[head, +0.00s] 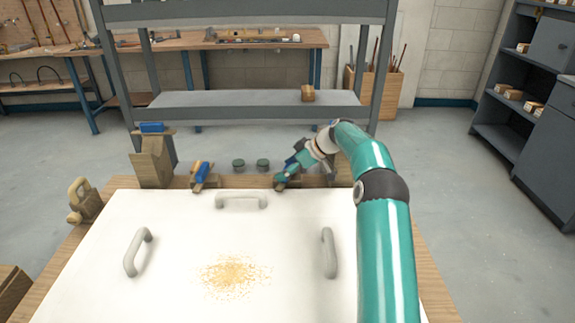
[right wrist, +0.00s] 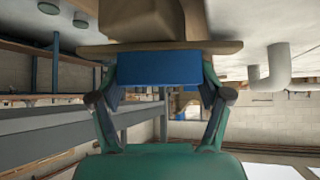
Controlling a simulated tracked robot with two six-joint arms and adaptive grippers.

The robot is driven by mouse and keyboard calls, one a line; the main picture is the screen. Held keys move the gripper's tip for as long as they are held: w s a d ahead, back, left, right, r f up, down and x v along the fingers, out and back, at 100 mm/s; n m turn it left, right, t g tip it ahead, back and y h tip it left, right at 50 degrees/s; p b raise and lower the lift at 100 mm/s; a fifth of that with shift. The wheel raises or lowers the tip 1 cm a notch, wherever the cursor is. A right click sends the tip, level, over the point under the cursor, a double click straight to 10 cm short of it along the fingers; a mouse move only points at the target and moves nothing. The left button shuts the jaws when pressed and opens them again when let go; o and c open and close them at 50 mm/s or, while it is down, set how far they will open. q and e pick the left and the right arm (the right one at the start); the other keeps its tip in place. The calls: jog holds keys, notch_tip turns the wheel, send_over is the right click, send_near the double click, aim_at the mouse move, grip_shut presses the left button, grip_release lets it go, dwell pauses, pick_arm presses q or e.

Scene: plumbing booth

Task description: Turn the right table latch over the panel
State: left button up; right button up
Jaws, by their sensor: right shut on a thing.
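The white panel (head: 180,220) lies on the wooden table (head: 440,300), with grey handles. My right arm reaches across its right side to the panel's far edge. There my right gripper (head: 284,180) is at the right table latch and hides most of it. In the right wrist view, my gripper's two fingers (right wrist: 161,97) stand on either side of the latch's blue part (right wrist: 160,69), shut on it. Brown latch parts show above the blue in that picture. How far the latch lies over the panel cannot be told. My left gripper is out of view.
Another latch with a blue lever (head: 201,172) sits at the far edge to the left. Two green caps (head: 238,163) stand between the latches. A tan block with a blue top (head: 152,160) is at the back left corner. Yellow-brown grains (head: 232,274) lie on the panel.

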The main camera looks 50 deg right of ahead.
jog(key=shift+s+d, duration=0.1)
jog(key=shift+d, duration=0.05)
jog(key=o, duration=1.7)
jog(key=shift+c, duration=0.2)
jog(key=v, duration=1.2)
